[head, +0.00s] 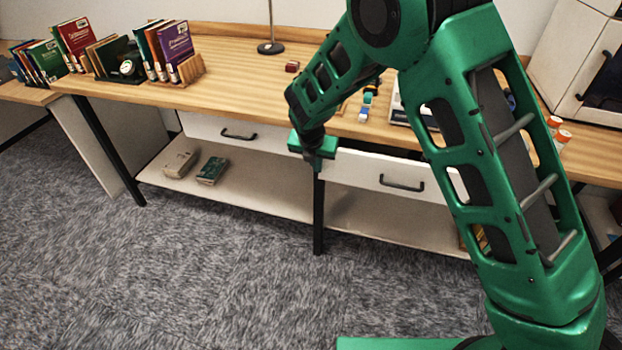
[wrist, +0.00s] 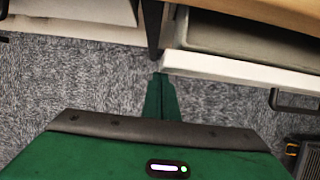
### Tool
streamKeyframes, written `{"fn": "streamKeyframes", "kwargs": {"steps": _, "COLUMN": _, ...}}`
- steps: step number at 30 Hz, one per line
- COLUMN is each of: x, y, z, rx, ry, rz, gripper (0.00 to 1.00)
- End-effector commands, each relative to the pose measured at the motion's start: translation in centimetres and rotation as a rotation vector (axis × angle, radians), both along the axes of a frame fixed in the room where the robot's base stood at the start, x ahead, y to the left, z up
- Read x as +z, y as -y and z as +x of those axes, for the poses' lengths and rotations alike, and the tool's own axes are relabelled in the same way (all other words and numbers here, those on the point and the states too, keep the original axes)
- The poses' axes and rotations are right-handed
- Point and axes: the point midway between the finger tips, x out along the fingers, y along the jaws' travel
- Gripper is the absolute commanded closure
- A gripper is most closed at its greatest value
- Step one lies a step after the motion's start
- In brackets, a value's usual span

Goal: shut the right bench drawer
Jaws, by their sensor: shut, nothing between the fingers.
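The right bench drawer (head: 362,172) has a white front with a dark handle (head: 402,184) and stands partly open. A dark gap shows between its front and the bench top in the head view. In the wrist view the open drawer (wrist: 215,64) shows its grey inside, and its handle (wrist: 292,105) is at the right. My gripper (head: 318,166) is shut and empty, pointing down at the left end of the drawer front. In the wrist view its fingertips (wrist: 160,80) are close to the front's left corner; I cannot tell whether they touch.
The left drawer (head: 208,128) looks shut. A black bench leg (head: 318,215) stands below my gripper. The lower shelf (head: 250,197) holds a green box (head: 212,170) and a beige one (head: 181,163). Carpet (head: 220,280) in front is clear. Books (head: 176,45) stand on the bench top.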

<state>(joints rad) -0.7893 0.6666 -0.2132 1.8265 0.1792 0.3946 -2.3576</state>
Motion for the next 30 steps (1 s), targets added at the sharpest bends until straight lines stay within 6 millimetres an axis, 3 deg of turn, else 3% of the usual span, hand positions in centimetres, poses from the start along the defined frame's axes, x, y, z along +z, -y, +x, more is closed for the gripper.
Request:
{"fn": "streamKeyframes", "kwargs": {"steps": 4, "x": 0.0, "y": 0.6, "z": 2.0, "rx": -0.001, "ry": 0.001, "rz": 0.0, "gripper": 1.0}}
{"fn": "streamKeyframes", "kwargs": {"steps": 12, "x": 0.0, "y": 1.0, "z": 3.6, "rx": 0.0, "ry": 0.001, "rz": -0.001, "gripper": 1.0}}
{"fn": "streamKeyframes", "kwargs": {"steps": 30, "x": 0.0, "y": 0.6, "z": 3.2, "rx": 0.005, "ry": -0.001, "rz": -0.001, "gripper": 1.0}}
